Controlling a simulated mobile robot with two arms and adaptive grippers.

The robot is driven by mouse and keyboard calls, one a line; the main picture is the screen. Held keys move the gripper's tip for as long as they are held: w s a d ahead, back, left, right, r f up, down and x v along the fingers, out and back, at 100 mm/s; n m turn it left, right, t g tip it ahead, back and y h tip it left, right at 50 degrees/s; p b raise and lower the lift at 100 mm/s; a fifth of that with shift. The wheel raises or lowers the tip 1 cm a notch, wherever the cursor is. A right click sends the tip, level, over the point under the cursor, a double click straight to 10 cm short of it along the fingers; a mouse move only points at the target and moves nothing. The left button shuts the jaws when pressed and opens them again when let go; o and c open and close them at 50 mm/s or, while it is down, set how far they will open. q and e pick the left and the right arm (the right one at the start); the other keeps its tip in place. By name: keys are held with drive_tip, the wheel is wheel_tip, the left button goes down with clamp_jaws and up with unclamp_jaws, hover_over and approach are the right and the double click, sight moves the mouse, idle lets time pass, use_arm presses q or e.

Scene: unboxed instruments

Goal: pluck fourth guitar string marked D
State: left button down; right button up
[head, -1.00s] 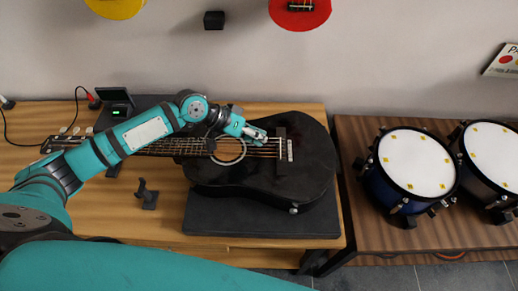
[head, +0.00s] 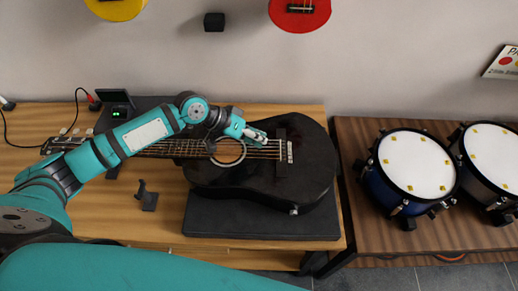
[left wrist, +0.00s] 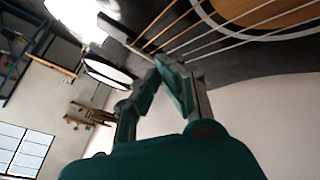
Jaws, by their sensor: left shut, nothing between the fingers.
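A black guitar (head: 314,178) lies on a dark stand on the wooden table, its neck pointing left. Its strings (head: 183,147) run over the sound hole to the bridge (head: 290,151). My left gripper (head: 262,138) is shut and empty above the body, between the sound hole and the bridge. In the left wrist view the strings (left wrist: 215,42) cross the upper part, and the shut fingertips (left wrist: 160,62) are close to them. I cannot tell whether they touch a string, and no D mark is legible. My right gripper is not in view.
A small device with a green light (head: 117,112) stands behind the guitar neck. A small black holder (head: 147,196) stands on the table in front of the neck. Drums (head: 416,163) stand on a second table at the right. Instruments hang on the wall.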

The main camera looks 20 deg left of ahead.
use_arm(q)
drive_tip(key=shift+f, duration=0.15)
drive_tip(key=shift+f, duration=0.3)
drive_tip(key=shift+f, duration=0.3)
idle(0.6)
drive_tip(key=shift+r+p, duration=0.6)
drive_tip(key=shift+r, duration=0.15)
wheel_tip(320, 180, up, 5)
drive_tip(key=p, duration=0.4)
drive_tip(key=shift+p, duration=0.4)
idle(0.4)
